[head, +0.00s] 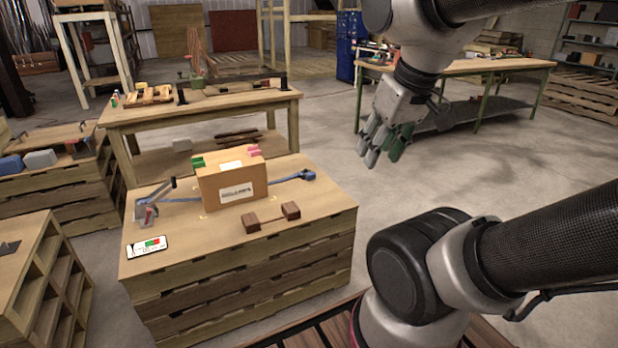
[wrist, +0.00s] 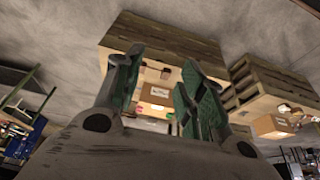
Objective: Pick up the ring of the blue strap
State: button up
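The blue strap (head: 284,179) lies on the wooden bench top in the head view and passes behind a cardboard box (head: 233,187). Its right end carries a small blue ring-like piece (head: 307,175) near the bench's right edge. Its left end reaches a grey ratchet-like tool with a lever (head: 146,211). My gripper (head: 383,158) hangs in the air to the right of the bench, apart from the strap. In the wrist view my gripper (wrist: 160,88) has its green-padded fingers spread and empty. The ring cannot be made out in the wrist view.
A brown wooden block piece (head: 271,218) and a white card (head: 147,246) lie on the bench (head: 190,250). Another wooden table (head: 230,108) stands behind, and a green-framed table (head: 470,68) stands back right.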

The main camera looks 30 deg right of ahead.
aim_at(311, 175)
jog(key=i+l, duration=0.4)
jog(key=i, duration=0.15)
jog(key=i+l, duration=0.85)
jog(key=i, duration=0.25)
